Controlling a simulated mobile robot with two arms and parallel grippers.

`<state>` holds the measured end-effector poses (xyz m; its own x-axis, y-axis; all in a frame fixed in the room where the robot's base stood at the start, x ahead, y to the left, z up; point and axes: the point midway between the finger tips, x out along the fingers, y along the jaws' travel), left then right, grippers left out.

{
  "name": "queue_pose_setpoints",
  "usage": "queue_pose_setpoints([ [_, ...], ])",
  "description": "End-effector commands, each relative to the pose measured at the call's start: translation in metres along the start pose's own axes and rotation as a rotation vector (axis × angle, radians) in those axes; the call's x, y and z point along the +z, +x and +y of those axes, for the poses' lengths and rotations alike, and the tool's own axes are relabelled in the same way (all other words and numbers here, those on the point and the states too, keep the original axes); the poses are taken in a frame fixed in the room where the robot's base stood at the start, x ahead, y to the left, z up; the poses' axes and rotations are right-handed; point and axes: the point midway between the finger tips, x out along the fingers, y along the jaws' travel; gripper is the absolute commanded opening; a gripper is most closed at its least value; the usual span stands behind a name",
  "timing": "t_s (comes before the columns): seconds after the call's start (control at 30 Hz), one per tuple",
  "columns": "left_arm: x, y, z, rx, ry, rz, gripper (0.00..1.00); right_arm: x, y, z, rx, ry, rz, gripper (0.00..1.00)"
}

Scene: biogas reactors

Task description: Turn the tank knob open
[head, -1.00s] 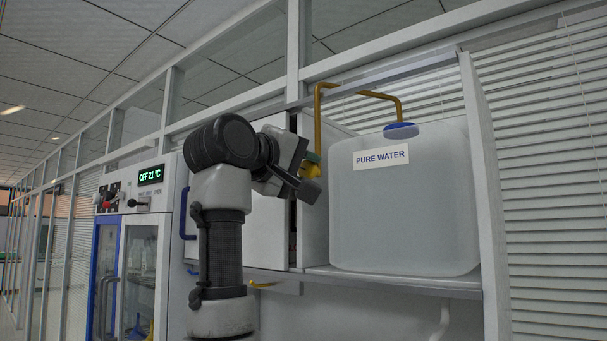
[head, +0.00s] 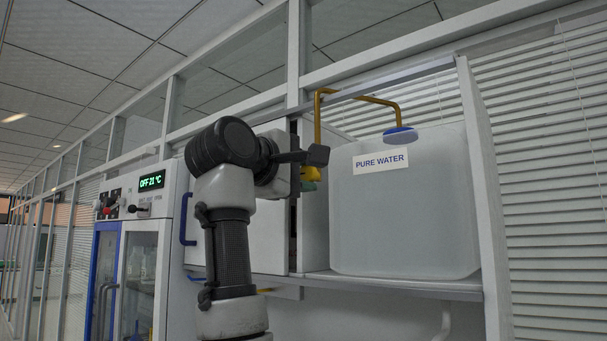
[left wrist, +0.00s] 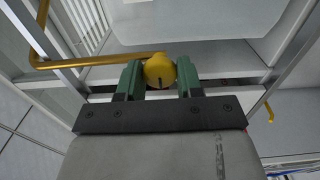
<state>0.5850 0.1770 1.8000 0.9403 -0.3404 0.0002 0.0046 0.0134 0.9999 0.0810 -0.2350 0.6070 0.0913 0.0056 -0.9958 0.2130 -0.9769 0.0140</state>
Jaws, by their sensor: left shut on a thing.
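The yellow tank knob (head: 311,174) sits near the lower end of the yellow pipe (head: 361,98), left of the white tank labelled PURE WATER (head: 405,225). My left gripper (head: 309,165) is at the knob and partly covers it in the head view. In the left wrist view the knob (left wrist: 159,71) is a rounded yellow piece with a dark mark, held between the two green fingers of the left gripper (left wrist: 160,82). The knob's link to the pipe is partly hidden. My right gripper is not in view.
The tank stands on a white shelf (head: 395,284) between white upright panels. A cabinet with a green display reading OFF 21 °C (head: 151,181) and small knobs stands to the left. Window blinds (head: 550,190) are behind on the right.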

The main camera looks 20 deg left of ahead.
Motion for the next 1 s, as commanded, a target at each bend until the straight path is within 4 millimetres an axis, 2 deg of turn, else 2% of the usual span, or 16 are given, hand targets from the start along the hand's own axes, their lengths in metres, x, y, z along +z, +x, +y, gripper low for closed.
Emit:
queue_pose_setpoints([
  [0.27,0.000,0.000,0.000,0.000,-0.002,0.000,0.12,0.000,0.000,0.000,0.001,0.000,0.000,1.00],
  [0.3,0.000,0.000,0.000,0.000,-0.002,0.000,0.37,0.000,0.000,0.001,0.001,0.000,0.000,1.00],
  [0.43,0.000,0.000,0.000,0.000,-0.002,0.000,0.57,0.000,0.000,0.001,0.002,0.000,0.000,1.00],
  [0.47,0.000,0.000,0.000,0.000,-0.002,0.000,0.60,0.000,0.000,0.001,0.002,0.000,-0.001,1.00],
  [0.77,0.000,-0.003,-0.001,0.000,0.000,0.000,0.60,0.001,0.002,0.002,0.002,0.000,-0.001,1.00],
  [0.87,0.000,-0.013,-0.002,0.003,0.000,0.000,0.60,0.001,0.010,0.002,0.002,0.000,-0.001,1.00],
  [1.0,0.000,-0.039,-0.005,0.006,0.000,0.000,0.60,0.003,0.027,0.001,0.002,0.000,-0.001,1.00],
])
